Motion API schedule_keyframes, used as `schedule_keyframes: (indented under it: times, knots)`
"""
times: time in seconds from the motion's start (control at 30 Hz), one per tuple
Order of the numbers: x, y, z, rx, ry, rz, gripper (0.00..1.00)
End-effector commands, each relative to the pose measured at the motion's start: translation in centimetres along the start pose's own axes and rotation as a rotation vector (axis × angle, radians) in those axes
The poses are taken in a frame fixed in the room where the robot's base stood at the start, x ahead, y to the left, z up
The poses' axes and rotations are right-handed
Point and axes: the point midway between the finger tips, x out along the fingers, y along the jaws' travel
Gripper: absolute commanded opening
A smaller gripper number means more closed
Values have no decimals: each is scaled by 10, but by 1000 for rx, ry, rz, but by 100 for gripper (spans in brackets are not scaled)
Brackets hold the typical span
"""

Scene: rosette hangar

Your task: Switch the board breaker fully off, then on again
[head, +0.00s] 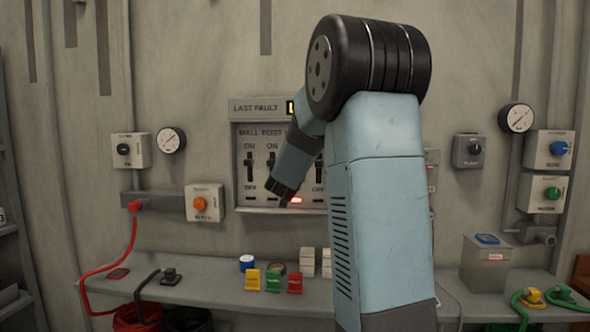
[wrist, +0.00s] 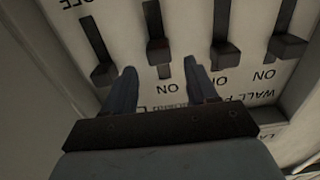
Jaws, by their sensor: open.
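The wall breaker panel (head: 240,190) shows in the head view, with black levers between ON above and OFF below. My gripper (head: 281,194) is in front of its lower middle and hides part of it. The wrist view shows the panel upside down. My open fingers (wrist: 160,70) stand either side of the slot of the breaker whose partly covered label seems to read BOARD. A red lamp (head: 295,200) glows below that column.
Neighbouring levers stand close on both sides, one to the left (wrist: 104,73) and one to the right (wrist: 224,50). An orange-knob box (head: 200,204) is left of the panel. The bench below holds yellow, green and red blocks (head: 273,282).

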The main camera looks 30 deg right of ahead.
Motion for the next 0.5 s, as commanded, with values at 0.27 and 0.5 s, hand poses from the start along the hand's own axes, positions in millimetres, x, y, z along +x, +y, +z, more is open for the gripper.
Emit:
schedule_keyframes:
  times: [0.27,0.5]
  knots:
    - [28,0,0,0,-1,0,57]
    - [32,0,0,0,0,-1,57]
